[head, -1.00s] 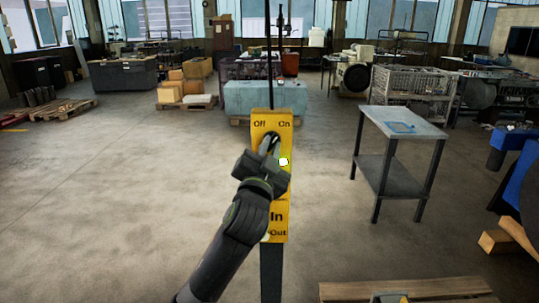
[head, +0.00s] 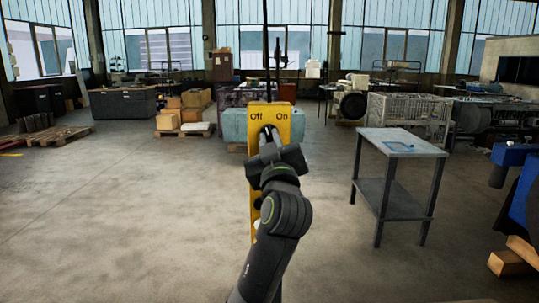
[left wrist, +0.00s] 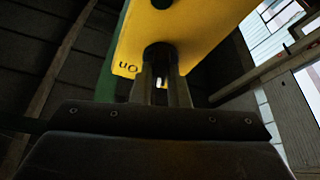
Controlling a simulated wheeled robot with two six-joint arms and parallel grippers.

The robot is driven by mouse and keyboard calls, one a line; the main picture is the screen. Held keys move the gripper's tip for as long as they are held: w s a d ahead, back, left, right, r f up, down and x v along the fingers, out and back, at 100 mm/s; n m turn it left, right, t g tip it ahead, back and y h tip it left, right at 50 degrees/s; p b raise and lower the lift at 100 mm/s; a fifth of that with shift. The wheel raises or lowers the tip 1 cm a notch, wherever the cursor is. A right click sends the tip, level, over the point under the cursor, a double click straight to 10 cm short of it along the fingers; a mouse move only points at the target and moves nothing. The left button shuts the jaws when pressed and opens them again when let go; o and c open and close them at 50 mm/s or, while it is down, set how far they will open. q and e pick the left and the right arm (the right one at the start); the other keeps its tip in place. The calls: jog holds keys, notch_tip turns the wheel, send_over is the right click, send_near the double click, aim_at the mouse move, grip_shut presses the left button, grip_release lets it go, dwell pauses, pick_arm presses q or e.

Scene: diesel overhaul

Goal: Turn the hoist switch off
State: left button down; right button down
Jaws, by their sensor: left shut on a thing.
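The yellow hoist control box (head: 257,115) hangs upright in the middle of the head view, with "Off" at its upper left and "On" at its upper right. The dark hoist switch (head: 268,131) sits just below and between these words. My left gripper (head: 267,142) is shut on the switch from below and in front. The left wrist view shows its two fingers (left wrist: 160,82) closed at the dark round switch (left wrist: 160,52) on the yellow box (left wrist: 190,30). Which word the switch points to is hard to tell. My gripper and arm hide much of the box's lower part.
A grey metal table (head: 400,143) with a blue item on top stands to the right. A pale blue block (head: 234,125) stands behind the box. Pallets with boxes (head: 185,128) are at the back left. The floor at left is clear.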

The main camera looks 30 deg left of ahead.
pick_arm(q)
jog(key=shift+d+n+g+y+b, duration=0.1)
jog(key=shift+n+g+y+b, duration=0.45)
jog(key=shift+n, duration=1)
jog(key=shift+n+g+y+b, duration=0.15)
jog(key=shift+n+g+b, duration=0.65)
jog(key=shift+n, duration=0.75)
jog(key=shift+r, duration=0.1)
jog(key=c, duration=1.4)
grip_release()
jog(key=shift+w, duration=0.1)
jog(key=b+v, duration=1.1)
jog(key=v, duration=0.6)
jog(key=shift+d+b, duration=0.2)
jog(key=shift+b, duration=0.1)
